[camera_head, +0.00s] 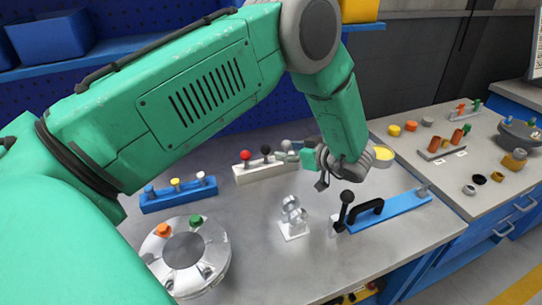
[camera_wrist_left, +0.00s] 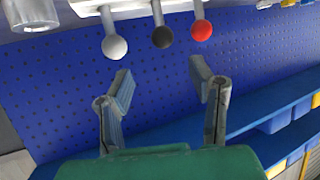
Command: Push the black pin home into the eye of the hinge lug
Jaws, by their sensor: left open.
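The black pin (camera_head: 265,150) stands in a white rack block (camera_head: 262,174), between a red-topped pin (camera_head: 246,155) and a pale one. In the left wrist view the black ball top (camera_wrist_left: 162,37) shows between the white ball (camera_wrist_left: 115,46) and the red ball (camera_wrist_left: 201,30). My left gripper (camera_head: 284,152) is beside the rack's right end, over the pale pin's place, which it partly hides. In the wrist view its open fingers (camera_wrist_left: 159,68) are apart and empty, near the black ball. The silver hinge lug (camera_head: 293,215) stands on the table in front. My right gripper is out of view.
A blue rack (camera_head: 180,194) with several pins stands at the left. A round silver flanged shell (camera_head: 190,255) is at the front left. A blue bar with a black handle (camera_head: 388,213) and a black-knobbed lever (camera_head: 346,198) lies right of the lug. A parts bench stands at the right.

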